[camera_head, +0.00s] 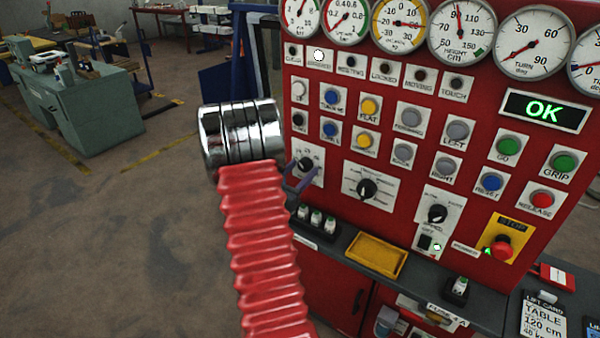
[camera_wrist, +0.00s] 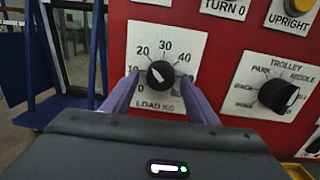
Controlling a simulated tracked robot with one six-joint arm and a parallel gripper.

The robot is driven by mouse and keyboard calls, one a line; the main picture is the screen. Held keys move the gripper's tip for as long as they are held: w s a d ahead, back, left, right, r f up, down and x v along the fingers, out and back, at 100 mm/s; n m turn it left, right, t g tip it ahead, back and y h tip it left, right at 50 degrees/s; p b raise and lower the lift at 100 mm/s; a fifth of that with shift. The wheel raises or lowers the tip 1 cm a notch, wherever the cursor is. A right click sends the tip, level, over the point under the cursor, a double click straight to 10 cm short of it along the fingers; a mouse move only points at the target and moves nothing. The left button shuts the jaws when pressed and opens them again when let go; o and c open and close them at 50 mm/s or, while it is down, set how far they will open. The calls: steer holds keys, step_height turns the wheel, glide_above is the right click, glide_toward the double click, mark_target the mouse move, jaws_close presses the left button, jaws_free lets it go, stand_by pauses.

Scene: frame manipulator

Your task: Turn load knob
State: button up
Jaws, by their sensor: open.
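The load knob (camera_wrist: 160,75) is a round black knob on a white plate marked LOAD KG, with a scale that includes 10, 20, 30 and 40. Its white mark seems to point up and left, toward the 20 side. In the wrist view my gripper (camera_wrist: 161,77) is open, with one purple finger on each side of the knob. I cannot tell whether the fingers touch it. In the head view the knob (camera_head: 306,163) shows just right of my silver wrist, and a purple finger is beside its plate.
The red panel carries a trolley selector knob (camera_wrist: 279,95) to the right, several buttons and gauges, and a red stop button (camera_head: 502,247). Below is a ledge with a yellow tray (camera_head: 375,256). A blue frame (camera_wrist: 62,65) stands left of the panel.

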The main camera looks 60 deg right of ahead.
steer(key=shift+a, duration=0.1)
steer(key=w+a, duration=0.1)
steer(key=a, duration=1.2)
steer(key=shift+w+a+f, duration=0.3)
steer(key=shift+f, duration=0.05)
